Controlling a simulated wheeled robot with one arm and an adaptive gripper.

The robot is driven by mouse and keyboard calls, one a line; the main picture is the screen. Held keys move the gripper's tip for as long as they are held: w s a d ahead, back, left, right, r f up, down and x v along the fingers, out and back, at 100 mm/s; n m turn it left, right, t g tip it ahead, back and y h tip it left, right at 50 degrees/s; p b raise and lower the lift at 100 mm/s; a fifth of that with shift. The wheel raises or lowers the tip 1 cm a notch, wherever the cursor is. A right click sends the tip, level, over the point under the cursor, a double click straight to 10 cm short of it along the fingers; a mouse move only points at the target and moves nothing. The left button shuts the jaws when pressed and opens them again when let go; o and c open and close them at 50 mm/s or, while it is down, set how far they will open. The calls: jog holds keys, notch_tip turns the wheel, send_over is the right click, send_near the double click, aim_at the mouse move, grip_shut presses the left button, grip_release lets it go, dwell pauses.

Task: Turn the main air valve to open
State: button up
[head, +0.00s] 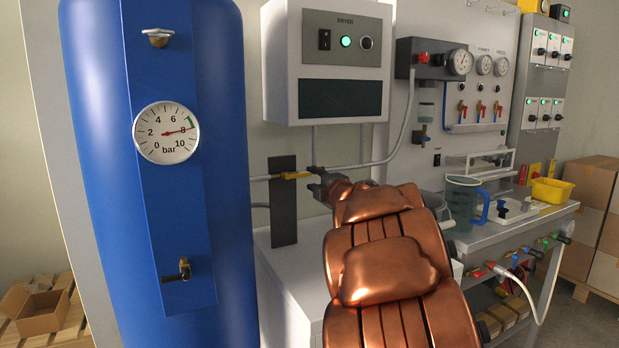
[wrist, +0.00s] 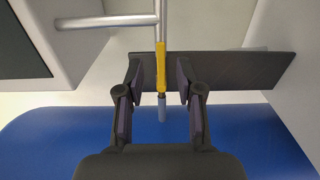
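The main air valve has a yellow lever handle (head: 290,175) on a horizontal pipe, in front of a dark upright plate (head: 284,215) between the blue tank and the dryer. In the head view the handle lies along the pipe. In the wrist view the yellow handle (wrist: 161,70) also runs in line with the pipe and stands between my fingers. My gripper (wrist: 160,82) is open around the handle, with a gap on both sides. In the head view my gripper (head: 318,186) is at the right end of the handle, partly hidden by my copper-coloured arm.
The blue tank (head: 85,150) with a gauge near 8 bar (head: 166,133) stands at the left. The dryer box (head: 328,60) hangs just above my gripper. A bench (head: 500,235) with a blue-handled jug (head: 462,203) and a yellow bin (head: 551,190) is at the right.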

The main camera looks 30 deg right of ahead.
jog(key=s, duration=0.6)
jog(key=shift+s+a, duration=0.25)
jog(key=shift+a, duration=0.05)
dwell(0.3)
